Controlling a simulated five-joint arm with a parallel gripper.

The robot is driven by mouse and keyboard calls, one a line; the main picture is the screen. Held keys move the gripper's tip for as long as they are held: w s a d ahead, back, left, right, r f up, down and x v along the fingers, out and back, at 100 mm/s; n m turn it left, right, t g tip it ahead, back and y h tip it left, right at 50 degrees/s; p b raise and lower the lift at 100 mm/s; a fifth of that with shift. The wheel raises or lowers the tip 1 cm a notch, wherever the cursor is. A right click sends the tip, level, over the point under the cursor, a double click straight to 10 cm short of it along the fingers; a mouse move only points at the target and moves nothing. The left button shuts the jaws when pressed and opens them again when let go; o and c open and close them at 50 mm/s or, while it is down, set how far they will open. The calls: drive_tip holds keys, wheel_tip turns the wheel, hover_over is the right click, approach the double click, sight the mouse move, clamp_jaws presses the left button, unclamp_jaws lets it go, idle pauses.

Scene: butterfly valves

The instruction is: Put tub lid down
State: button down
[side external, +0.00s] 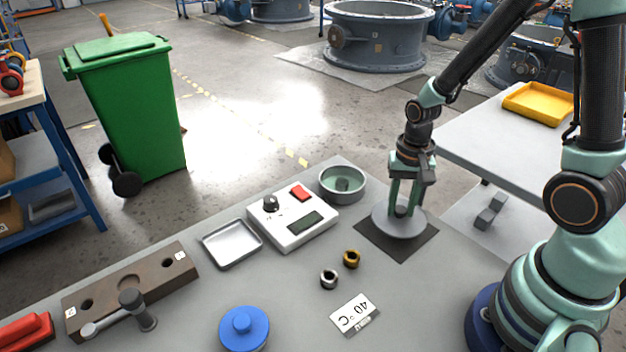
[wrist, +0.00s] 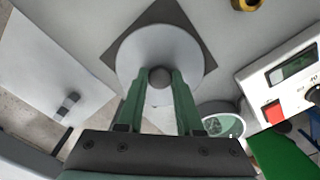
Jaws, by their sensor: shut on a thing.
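The tub lid (side external: 390,222) is a light grey disc with a round knob. It is level, over a dark square mat (side external: 397,250) at the table's right corner; I cannot tell whether it touches the mat. My gripper (side external: 403,210) points down with its green fingers shut on the knob. In the wrist view, the lid (wrist: 135,58) lies ahead of the fingers, with the mat (wrist: 182,14) showing around its far edge.
A white device (side external: 300,232) with a dial, red button and display sits beside the tub.

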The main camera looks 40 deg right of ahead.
drive_tip(key=shift+f, duration=1.5)
drive_tip(key=shift+f, duration=0.1)
drive_tip(key=c, duration=0.6)
unclamp_jaws()
drive_tip(key=shift+o, duration=0.2)
wheel_tip(320, 180, up, 12)
drive_tip(key=r, duration=0.1)
wheel_tip(320, 180, up, 10)
drive_tip(key=n+t, duration=0.5)
drive_tip(key=n, duration=0.3)
hover_over(401, 209)
drive_tip(key=s+a, duration=0.1)
drive_tip(key=a, duration=0.3)
drive_tip(key=shift+s+a+r+n+t, duration=0.25)
drive_tip(key=shift+r+n+t, duration=0.05)
drive_tip(key=shift+r+n, duration=0.2)
